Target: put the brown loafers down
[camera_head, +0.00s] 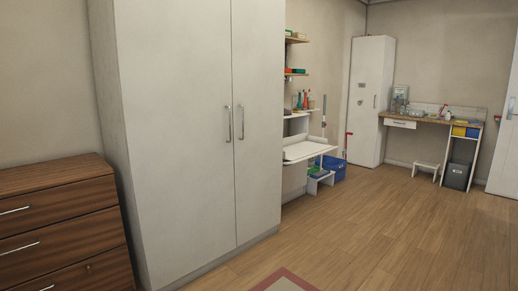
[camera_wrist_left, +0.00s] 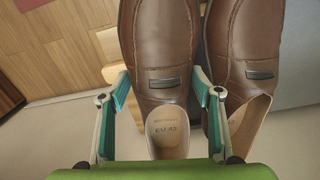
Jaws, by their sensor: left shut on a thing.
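The brown loafers (camera_wrist_left: 165,45) sit side by side in the left wrist view, toes toward the top, tan insoles showing at the heels. My left gripper (camera_wrist_left: 161,88) has its teal-padded fingers on either side of the left shoe of the pair near its opening, and is shut on it. The right shoe of the pair (camera_wrist_left: 243,55) lies just beyond the right finger. Whether anything supports the shoes from below is hidden. Neither the loafers nor my grippers show in the head view, and my right gripper is in neither view.
A brown chest of drawers (camera_head: 58,225) stands at the left, beside a tall white wardrobe (camera_head: 200,130) with closed doors. A white bench (camera_head: 308,150) and a wooden-topped desk (camera_head: 430,119) are farther back. Wooden floor (camera_head: 390,230) is clear at the right. A red-bordered rug (camera_head: 285,282) lies at the bottom.

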